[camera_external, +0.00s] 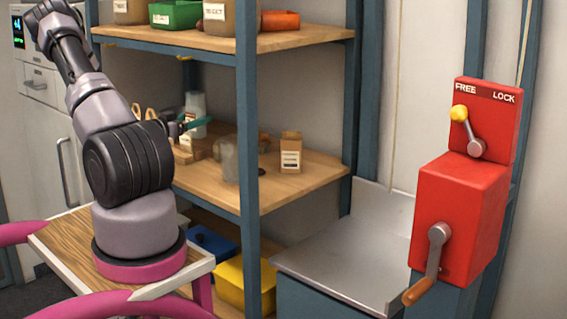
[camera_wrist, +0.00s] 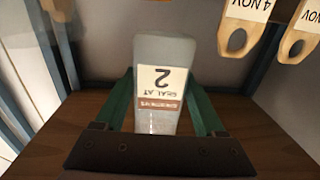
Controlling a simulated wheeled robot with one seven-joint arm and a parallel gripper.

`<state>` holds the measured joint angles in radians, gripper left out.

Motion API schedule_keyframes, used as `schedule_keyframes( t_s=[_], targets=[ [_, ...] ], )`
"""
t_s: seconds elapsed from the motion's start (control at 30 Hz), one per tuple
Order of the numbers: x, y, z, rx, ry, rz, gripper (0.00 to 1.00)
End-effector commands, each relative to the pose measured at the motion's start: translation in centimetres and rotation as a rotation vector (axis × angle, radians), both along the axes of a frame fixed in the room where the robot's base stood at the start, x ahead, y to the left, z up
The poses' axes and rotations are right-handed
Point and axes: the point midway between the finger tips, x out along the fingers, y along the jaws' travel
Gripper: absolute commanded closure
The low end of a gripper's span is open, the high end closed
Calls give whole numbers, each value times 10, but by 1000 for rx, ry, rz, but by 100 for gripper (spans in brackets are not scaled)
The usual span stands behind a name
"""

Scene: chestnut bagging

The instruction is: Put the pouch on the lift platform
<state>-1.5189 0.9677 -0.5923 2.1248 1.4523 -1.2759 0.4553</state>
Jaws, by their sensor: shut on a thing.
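A pale grey pouch (camera_wrist: 160,50) with a label reading "SEAL AT 2" stands between the two green fingers of my gripper (camera_wrist: 160,90) in the wrist view. The gripper is shut on it. In the outside view my gripper (camera_external: 192,125) is at the middle shelf, with the pale pouch (camera_external: 196,103) at its fingers. The lift platform (camera_external: 340,248) is a bare metal tray to the right of the shelving, lower than the middle shelf. My arm partly hides the left end of the shelf.
The middle shelf (camera_external: 300,184) also holds a grey translucent packet (camera_external: 229,162) and a labelled brown bag (camera_external: 291,152). A blue shelf post (camera_external: 247,150) stands in front. A red crank box (camera_external: 458,215) is beside the platform; its yellow-knobbed lever (camera_external: 460,114) points toward FREE.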

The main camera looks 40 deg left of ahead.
Motion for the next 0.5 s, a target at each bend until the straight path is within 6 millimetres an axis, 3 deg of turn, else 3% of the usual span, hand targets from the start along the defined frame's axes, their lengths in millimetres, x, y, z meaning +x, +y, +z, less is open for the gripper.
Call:
schedule_keyframes(
  t_s=[0.1, 0.2, 0.5],
  targets=[
    [1, 0, -30, -5, 0, 0, 100],
    [1, -1, -47, -3, 0, -1, 100],
    [0, 0, -71, -3, 0, 0, 100]
  ],
)
